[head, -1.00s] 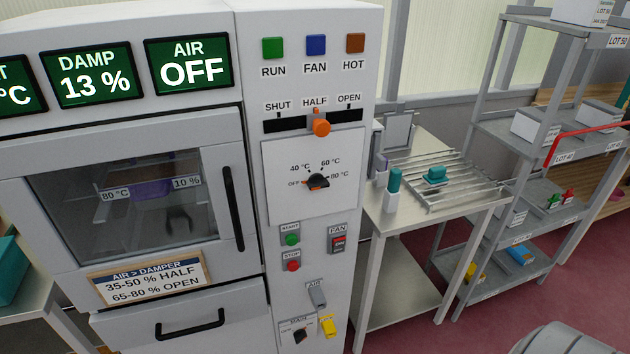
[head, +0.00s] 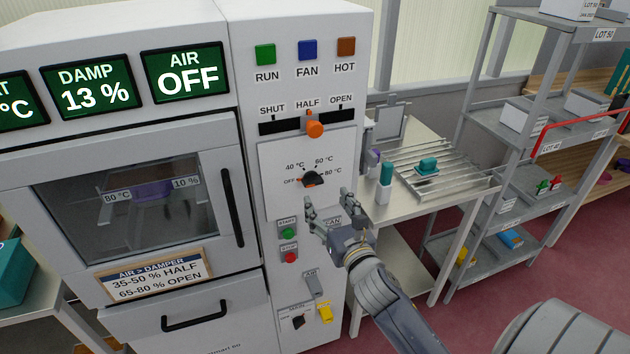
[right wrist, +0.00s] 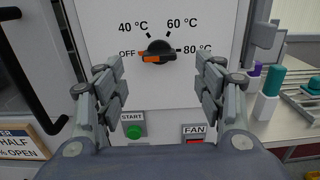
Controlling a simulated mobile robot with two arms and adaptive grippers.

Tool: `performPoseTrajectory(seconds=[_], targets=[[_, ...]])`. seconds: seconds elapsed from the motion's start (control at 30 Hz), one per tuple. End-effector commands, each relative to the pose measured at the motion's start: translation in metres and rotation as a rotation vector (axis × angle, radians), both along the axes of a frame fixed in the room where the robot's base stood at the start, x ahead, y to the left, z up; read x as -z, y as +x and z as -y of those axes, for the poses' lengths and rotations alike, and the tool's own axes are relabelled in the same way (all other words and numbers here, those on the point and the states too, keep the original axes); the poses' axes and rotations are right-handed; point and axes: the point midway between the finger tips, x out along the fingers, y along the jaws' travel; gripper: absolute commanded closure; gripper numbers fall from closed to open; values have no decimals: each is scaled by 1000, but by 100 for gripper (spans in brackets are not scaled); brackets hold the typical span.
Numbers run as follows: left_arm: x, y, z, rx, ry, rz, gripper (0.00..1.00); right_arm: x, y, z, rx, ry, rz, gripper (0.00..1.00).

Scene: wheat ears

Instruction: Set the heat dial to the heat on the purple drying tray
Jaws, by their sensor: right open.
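The heat dial (head: 313,179) is a black knob with an orange pointer on the white panel, marked OFF, 40, 60 and 80 °C. In the right wrist view the dial (right wrist: 158,50) has its pointer toward OFF. The purple drying tray (head: 153,190) is behind the oven window, with labels reading 80 °C (head: 117,196) and 10 % (head: 186,183). My right gripper (head: 328,204) is open and empty, just below the dial and apart from it. In the right wrist view its fingers (right wrist: 158,88) stand either side below the dial. My left gripper is out of view.
The damper slider (head: 314,129) is at HALF above the dial. The green START button (head: 288,234), red STOP button (head: 290,257) and FAN switch (right wrist: 195,140) are close below. A side table (head: 445,208) with a rack and bottles stands right of the panel.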

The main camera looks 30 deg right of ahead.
Motion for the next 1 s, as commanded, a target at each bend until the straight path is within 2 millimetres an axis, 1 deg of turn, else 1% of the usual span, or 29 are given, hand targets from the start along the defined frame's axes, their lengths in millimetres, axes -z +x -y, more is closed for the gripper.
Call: performPoseTrajectory(seconds=[0.03,0.3,0.5,0.7,0.93,0.97,1.0], targets=[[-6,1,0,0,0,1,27,-5,10,2,0,2,3,37],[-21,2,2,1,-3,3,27,-3,56,13,0,6,0,37],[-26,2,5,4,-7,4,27,-1,77,18,-1,5,0,37],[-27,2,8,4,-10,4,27,0,85,19,-2,6,0,37],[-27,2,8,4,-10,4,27,0,85,19,-2,5,0,37],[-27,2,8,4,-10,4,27,0,85,19,-2,5,0,43],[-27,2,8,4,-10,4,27,0,85,19,-2,5,0,53]])
